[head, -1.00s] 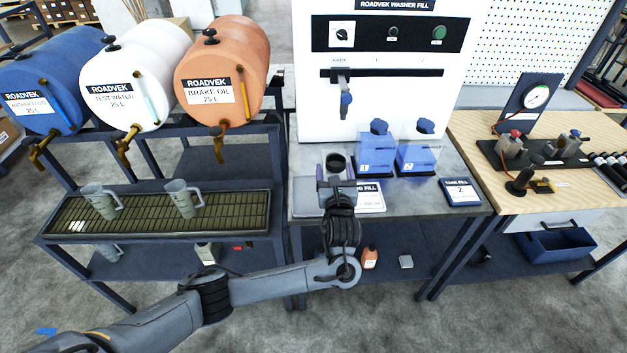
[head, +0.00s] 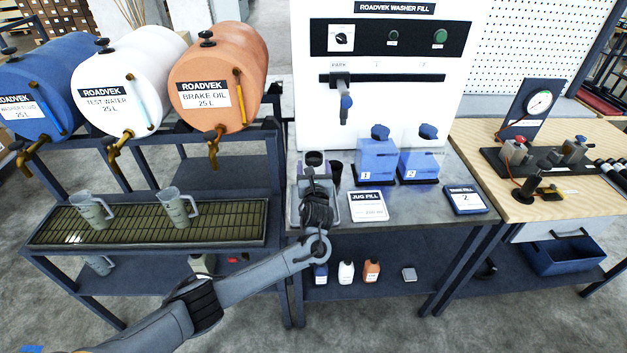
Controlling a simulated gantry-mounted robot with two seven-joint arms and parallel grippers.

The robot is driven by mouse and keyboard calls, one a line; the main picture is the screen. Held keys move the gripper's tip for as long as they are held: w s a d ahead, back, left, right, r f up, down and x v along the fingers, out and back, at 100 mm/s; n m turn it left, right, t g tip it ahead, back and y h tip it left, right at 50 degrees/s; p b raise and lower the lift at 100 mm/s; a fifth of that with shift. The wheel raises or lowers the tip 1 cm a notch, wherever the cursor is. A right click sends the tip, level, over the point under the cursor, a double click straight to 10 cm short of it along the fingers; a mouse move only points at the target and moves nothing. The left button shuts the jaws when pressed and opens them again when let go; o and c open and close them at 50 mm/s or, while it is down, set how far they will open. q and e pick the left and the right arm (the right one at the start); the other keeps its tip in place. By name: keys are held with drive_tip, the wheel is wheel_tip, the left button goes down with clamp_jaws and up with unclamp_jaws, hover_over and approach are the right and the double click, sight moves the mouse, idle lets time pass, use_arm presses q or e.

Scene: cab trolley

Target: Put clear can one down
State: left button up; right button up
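Clear can 1 (head: 377,158) is a see-through can with blue contents and a blue cap. It stands upright on the steel counter (head: 420,196), in front of the white filling machine. A similar can 2 (head: 418,163) stands just right of it. My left gripper (head: 314,165) is over the counter's left part, clear of both cans by a gap to their left. My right gripper is out of view.
A jug fill card (head: 367,206) and a task card (head: 465,199) lie at the counter front. Two grey jugs (head: 92,210) (head: 178,207) stand on the drip tray (head: 145,242). The white machine (head: 300,85) backs the counter.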

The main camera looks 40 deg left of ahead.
use_arm(q)
wheel_tip(320, 180, down, 4)
drive_tip(key=shift+r+b, duration=0.15)
drive_tip(key=shift+b, duration=0.45)
drive_tip(key=shift+f, duration=0.2)
drive_tip(key=o, duration=1.5)
